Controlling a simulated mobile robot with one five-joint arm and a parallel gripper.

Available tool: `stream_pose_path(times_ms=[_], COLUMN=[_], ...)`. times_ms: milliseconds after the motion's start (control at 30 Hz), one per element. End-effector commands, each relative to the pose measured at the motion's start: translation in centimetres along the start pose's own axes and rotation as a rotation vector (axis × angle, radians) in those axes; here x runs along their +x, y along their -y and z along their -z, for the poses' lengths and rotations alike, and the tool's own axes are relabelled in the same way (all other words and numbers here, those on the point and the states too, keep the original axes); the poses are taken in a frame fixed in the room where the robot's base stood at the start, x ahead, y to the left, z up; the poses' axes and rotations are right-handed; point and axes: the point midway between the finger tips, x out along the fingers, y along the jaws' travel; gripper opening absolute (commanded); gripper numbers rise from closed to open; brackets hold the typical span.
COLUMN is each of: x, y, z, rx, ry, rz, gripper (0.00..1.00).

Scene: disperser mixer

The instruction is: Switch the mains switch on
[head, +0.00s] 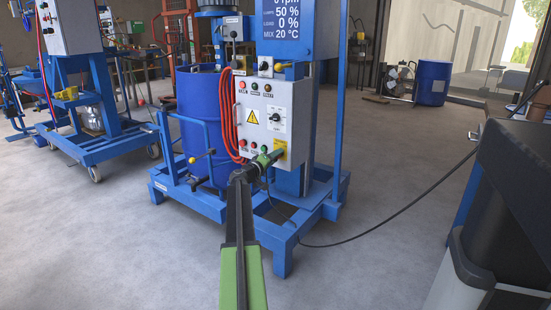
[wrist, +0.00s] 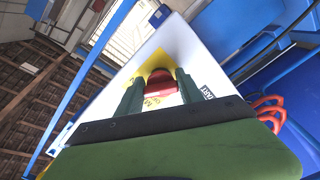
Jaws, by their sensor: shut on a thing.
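The mains switch is a red knob (wrist: 162,82) on a yellow plate (wrist: 157,60), mounted on the light grey control box (head: 266,110). In the wrist view the knob sits between the two green fingers of my gripper (wrist: 160,84), which is shut on it. In the head view my gripper (head: 278,154) reaches the lower right of the box front. It hides the knob there, and only part of the yellow plate (head: 280,144) shows. I cannot tell the knob's on or off marking.
The box also carries a dial (head: 276,120), a yellow warning sign (head: 252,117) and several lamps and buttons. A coiled red hose (head: 229,120) hangs at its left, before a blue drum (head: 200,100). A blue frame (head: 282,240) stands on the floor below.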

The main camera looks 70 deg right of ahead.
Motion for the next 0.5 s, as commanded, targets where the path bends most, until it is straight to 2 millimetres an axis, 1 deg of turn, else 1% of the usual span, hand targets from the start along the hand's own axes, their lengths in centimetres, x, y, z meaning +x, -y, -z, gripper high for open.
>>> stream_pose_path(times_ms=[200,500], x=[-0.06,-0.06], y=[0.16,0.21], z=[0.04,0.06], rx=[0.138,0.237], ry=[0.0,-0.001], rz=[0.001,0.001], gripper=[0.03,0.03])
